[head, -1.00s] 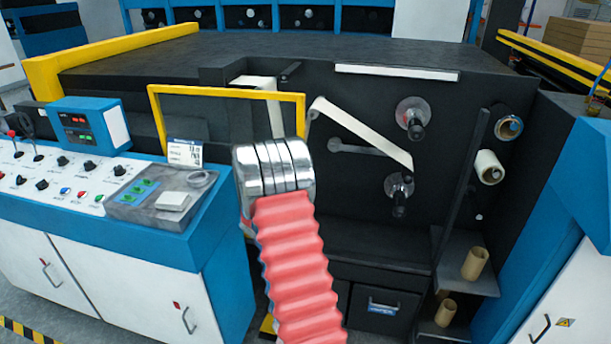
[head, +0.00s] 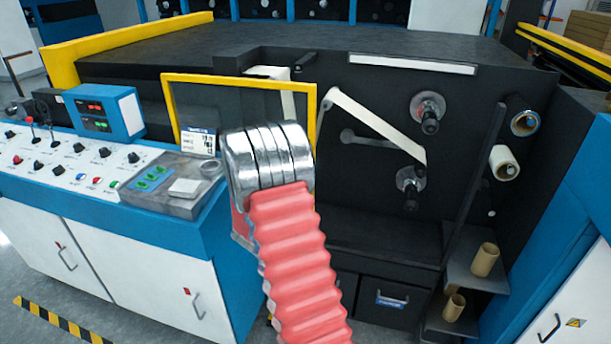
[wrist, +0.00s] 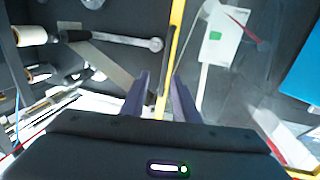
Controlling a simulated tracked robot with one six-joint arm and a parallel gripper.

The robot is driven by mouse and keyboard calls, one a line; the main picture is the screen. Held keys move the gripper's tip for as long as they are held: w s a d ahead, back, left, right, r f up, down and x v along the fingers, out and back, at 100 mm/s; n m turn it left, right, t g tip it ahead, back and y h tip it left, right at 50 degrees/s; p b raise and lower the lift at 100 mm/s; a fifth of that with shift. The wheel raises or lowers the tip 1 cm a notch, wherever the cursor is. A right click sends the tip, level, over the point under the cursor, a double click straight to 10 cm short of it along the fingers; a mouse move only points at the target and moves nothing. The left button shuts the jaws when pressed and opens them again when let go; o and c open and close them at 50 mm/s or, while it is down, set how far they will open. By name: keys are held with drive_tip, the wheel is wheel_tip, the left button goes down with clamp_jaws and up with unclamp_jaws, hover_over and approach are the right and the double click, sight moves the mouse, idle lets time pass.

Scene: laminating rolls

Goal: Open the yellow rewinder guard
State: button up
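The yellow rewinder guard is a frame with a top bar (head: 240,80) and two side bars, standing upright in front of the dark machine, left of the rollers. My arm, with its metal rings and red ribbed sleeve, covers its lower right part in the head view and hides my gripper there. In the wrist view my gripper (wrist: 160,85) has its two dark fingers apart. A yellow bar of the guard (wrist: 175,40) runs down the picture and shows in the gap between the fingers. I cannot tell whether a finger touches it.
A blue and white control desk (head: 90,180) with knobs stands at left. A pale web strip (head: 375,120) and roller spindles (head: 430,115) sit on the machine's dark face, right of the guard. Cardboard cores (head: 485,260) stand on shelves at lower right. Floor shows at lower left.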

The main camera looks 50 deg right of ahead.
drive_tip(key=v, duration=0.5)
drive_tip(key=shift+a, duration=0.4)
